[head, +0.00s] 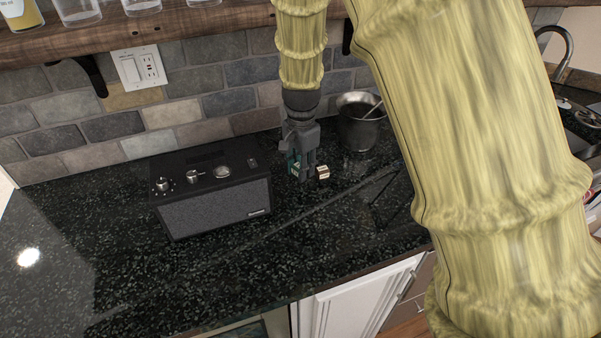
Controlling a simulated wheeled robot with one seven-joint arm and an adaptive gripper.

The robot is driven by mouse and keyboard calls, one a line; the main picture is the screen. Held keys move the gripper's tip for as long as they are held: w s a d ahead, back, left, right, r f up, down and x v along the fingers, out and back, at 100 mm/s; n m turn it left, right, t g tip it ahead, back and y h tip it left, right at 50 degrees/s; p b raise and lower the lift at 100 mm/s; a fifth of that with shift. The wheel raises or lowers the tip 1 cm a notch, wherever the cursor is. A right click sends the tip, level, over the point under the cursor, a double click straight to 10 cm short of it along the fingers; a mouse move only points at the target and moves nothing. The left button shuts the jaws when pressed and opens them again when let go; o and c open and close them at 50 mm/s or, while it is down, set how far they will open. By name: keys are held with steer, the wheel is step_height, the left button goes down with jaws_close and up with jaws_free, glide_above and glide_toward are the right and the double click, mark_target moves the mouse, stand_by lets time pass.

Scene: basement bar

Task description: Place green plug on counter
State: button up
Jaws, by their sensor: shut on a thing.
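My gripper (303,174) points down just above the dark speckled counter (240,265), between the black speaker and the metal pot. It is shut on the green plug (293,162), of which only a small dark green part shows at the left of the fingers. A small pale gold and dark piece (323,172) shows at the right of the fingertips; I cannot tell whether it belongs to the plug. The fingers hide most of the plug, and I cannot tell whether it touches the counter.
A black speaker (214,205) with knobs stands left of my gripper. A metal pot (358,124) with a utensil stands close behind it, to the right. A tiled wall with an outlet (140,68) and a wooden shelf (180,24) bound the back. The counter's front is clear.

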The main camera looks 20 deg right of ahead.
steer(key=shift+f+p, duration=0.35)
steer(key=shift+f, duration=1.05)
steer(key=shift+f, duration=0.15)
steer(key=o, duration=1)
step_height(320, 180, up, 12)
steer(key=shift+s+r+b, duration=0.1)
steer(key=shift+r+b, duration=0.05)
steer(key=shift+b, duration=1.05)
